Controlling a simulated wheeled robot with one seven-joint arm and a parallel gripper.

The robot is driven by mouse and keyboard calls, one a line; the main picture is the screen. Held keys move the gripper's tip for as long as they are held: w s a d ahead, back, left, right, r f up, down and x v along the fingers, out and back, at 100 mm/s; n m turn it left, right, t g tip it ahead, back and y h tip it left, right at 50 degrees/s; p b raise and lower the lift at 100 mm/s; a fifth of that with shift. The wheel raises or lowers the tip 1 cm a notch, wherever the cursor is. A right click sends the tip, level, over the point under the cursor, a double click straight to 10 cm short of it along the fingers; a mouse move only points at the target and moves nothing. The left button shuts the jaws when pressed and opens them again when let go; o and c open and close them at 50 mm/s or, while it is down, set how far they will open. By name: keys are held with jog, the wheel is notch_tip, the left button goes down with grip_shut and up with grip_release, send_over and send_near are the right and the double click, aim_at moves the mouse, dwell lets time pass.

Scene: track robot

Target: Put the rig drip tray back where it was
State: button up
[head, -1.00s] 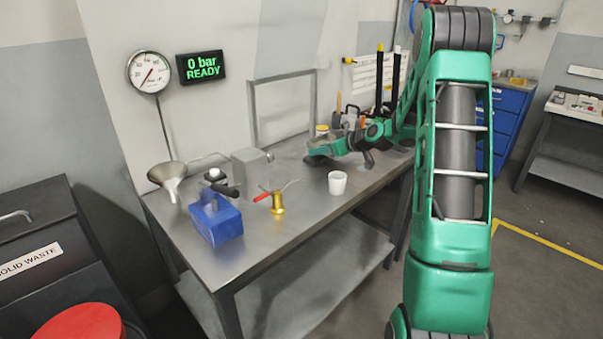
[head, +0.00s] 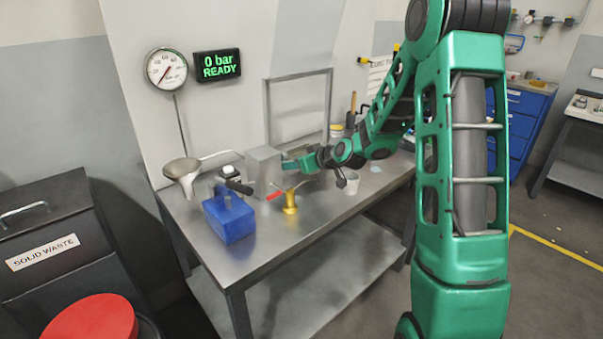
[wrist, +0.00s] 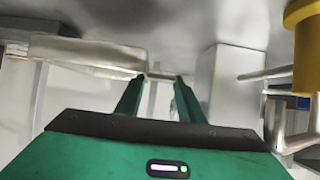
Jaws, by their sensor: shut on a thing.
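My gripper (head: 300,163) is low over the back of the steel bench, just right of the grey box (head: 264,168). In the wrist view my gripper (wrist: 160,80) has its two green fingers close together, shut on a thin grey edge. A pale grey, flat, tray-like thing (wrist: 85,55) extends left from the fingertips; I take it to be the rig drip tray. In the head view the tray cannot be made out clearly. Whether it touches the bench I cannot tell. The grey box also shows right of the fingers in the wrist view (wrist: 225,85).
A brass fitting with a red lever (head: 290,203) and a blue box (head: 229,219) stand in front of the grey box. A metal frame (head: 268,105) rises at the back.

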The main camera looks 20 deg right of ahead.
aim_at(291, 182)
jog(key=shift+a, duration=0.3)
jog(key=f, duration=0.1)
jog(key=a+f, duration=0.1)
jog(key=shift+s+f, duration=0.1)
jog(key=shift+f, duration=0.65)
jog(key=shift+f, duration=0.1)
jog(key=o, duration=0.9)
jog(key=shift+c, duration=0.2)
